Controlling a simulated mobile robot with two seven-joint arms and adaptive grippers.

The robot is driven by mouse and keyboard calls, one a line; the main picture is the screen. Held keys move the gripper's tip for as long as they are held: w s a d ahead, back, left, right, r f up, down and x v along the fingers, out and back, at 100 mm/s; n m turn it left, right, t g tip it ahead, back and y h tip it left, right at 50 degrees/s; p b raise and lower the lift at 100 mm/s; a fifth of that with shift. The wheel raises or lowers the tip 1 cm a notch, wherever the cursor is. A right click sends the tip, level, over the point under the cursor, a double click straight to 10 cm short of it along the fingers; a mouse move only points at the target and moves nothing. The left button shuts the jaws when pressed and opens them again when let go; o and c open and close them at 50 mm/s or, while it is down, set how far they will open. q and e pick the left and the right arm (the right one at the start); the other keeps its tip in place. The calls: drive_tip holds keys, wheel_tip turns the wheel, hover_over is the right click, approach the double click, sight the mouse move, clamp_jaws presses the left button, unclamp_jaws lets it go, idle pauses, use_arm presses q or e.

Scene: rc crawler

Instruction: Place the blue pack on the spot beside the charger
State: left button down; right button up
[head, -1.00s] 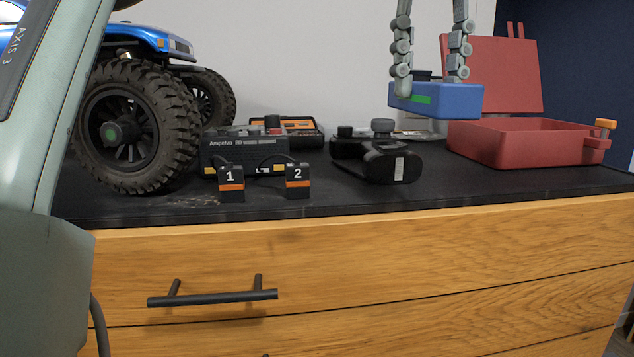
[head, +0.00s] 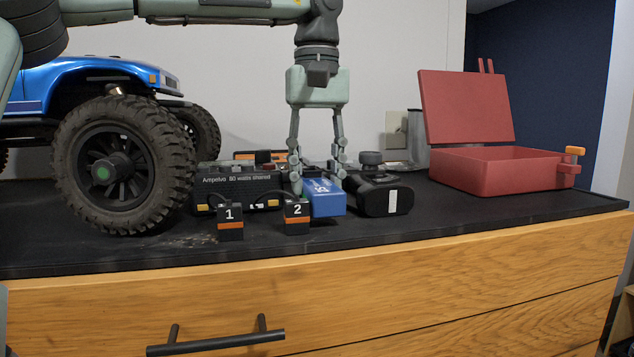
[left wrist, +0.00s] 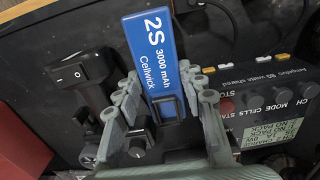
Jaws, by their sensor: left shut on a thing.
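The blue pack (head: 327,205) is between the fingers of my left gripper (head: 316,180). It is at the black tabletop, just right of the block marked 2 (head: 297,219). I cannot tell whether it rests fully on the top. In the left wrist view the pack (left wrist: 152,48) shows its label, "2S 3000 mAh Cellwick", between the fingers (left wrist: 165,103). The black charger (head: 235,196) stands behind and left of the pack; it also shows in the left wrist view (left wrist: 272,98). My right gripper is not in view.
A black handheld device (head: 388,199) stands close right of the pack. The block marked 1 (head: 229,222) is at the left. A blue truck's wheel (head: 100,172) stands further left. An open red box (head: 495,172) is at the right, with bare tabletop (head: 470,212) before it.

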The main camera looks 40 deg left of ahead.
sight(317, 181)
use_arm(q)
drive_tip(key=shift+f, duration=0.65)
drive_tip(key=shift+f, duration=0.2)
drive_tip(key=c, duration=0.9)
unclamp_jaws()
drive_tip(key=shift+r, duration=0.15)
drive_tip(key=shift+r, duration=6)
